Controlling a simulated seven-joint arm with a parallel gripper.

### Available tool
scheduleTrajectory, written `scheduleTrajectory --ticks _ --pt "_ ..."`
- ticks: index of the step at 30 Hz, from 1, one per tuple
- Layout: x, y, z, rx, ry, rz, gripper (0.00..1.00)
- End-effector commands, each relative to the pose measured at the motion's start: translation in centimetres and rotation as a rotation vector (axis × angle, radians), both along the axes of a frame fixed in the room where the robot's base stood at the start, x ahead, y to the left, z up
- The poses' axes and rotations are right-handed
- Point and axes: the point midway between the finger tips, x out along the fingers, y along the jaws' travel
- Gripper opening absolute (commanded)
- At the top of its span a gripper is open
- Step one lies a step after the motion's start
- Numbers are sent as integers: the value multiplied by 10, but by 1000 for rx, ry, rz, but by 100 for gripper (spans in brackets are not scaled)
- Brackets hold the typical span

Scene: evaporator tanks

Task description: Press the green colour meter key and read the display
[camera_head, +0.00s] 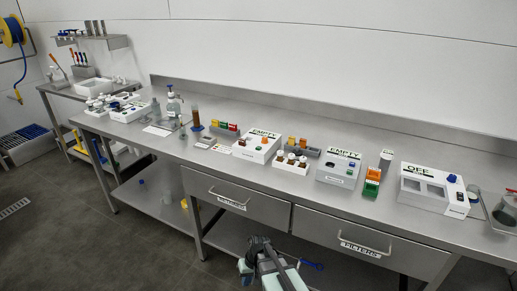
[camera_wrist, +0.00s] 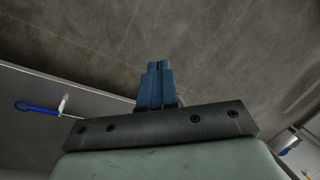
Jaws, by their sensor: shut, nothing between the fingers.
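Two instrument boxes on the bench read EMPTY: a white one (camera_head: 257,146) left of centre and a grey-white one (camera_head: 338,168) right of centre. Each has small coloured keys on its front. The keys are too small to tell for sure which box is the colour meter. A small green key seems to show on the right box. My gripper (camera_head: 258,243) is low in front of the bench, below the top's front edge, apart from both boxes. In the wrist view its blue fingers (camera_wrist: 158,68) are together and empty, with floor behind them.
A larger white box reading OFF (camera_head: 432,188) with a blue knob stands at the right. Drawer handles (camera_head: 365,249) stick out from the bench front. A blue ring-ended tool (camera_wrist: 38,107) shows at left.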

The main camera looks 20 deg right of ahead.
Motion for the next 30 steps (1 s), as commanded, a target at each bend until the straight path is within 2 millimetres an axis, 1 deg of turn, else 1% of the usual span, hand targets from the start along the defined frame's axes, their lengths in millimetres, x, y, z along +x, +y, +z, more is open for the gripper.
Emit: scheduleTrajectory --ticks 1,3,8,15,20,24,26,30 --pt "15 -1 10 8 -27 -2 0" --pt "32 -2 24 20 -61 -5 0" --pt "68 -4 58 49 -139 -10 0" --pt "120 -8 116 86 -260 -15 0" --pt "151 -11 157 111 -341 -17 0" --pt "176 -14 196 130 -412 -16 0" --pt "186 -16 213 138 -440 -16 0" --pt "206 -20 252 155 -508 -14 0"
